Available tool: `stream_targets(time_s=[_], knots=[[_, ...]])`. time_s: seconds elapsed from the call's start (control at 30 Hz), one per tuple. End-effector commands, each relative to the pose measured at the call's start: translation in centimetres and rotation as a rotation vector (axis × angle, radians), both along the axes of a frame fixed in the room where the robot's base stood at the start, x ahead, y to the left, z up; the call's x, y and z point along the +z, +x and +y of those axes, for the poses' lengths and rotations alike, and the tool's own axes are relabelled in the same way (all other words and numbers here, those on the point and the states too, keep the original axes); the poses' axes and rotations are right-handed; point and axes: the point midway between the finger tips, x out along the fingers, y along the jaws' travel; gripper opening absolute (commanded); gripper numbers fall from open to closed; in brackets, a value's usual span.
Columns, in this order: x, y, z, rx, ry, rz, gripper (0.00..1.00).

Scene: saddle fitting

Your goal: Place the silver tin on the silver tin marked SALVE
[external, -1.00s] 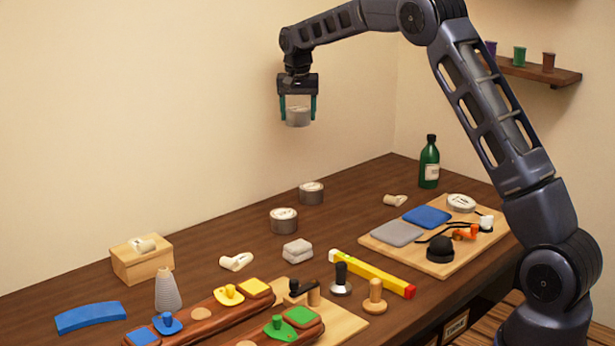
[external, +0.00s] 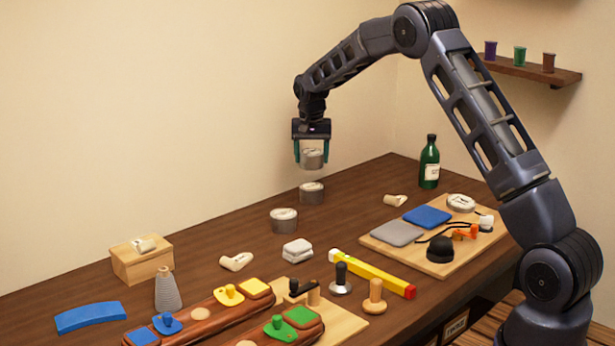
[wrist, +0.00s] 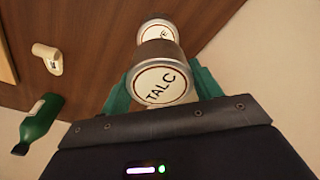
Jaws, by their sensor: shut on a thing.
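My gripper (external: 312,158) is shut on a silver tin (external: 312,161), whose lid reads TALC in the wrist view (wrist: 161,84). I hold it upright above a second silver tin (external: 311,194) on the table, with a small gap between them. In the wrist view this lower tin (wrist: 157,31) shows just beyond the held one. Its label is mostly hidden, with only a last letter like E showing. Another silver tin (external: 283,221) stands nearer on the table, its lettering too small to read.
A green bottle (external: 429,162) stands at the back right. A pale fitting (external: 395,200) lies right of the lower tin. Bare table surrounds the lower tin.

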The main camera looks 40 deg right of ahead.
Motion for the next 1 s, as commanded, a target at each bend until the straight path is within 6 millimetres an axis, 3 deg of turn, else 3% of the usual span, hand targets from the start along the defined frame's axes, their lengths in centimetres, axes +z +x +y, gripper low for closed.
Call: stream_targets(time_s=[0.33, 0.6, 0.97, 1.0], knots=[[-2.5, 0.0, 0.0, 0.0, 0.0, 0.0, 0.36], [-5.7, 0.0, 0.0, 0.0, 0.001, 0.001, 0.36], [-6.0, 0.0, 0.0, 0.0, 0.0, 0.0, 0.36], [-6.1, 0.0, 0.0, 0.0, 0.0, 0.0, 0.65]])
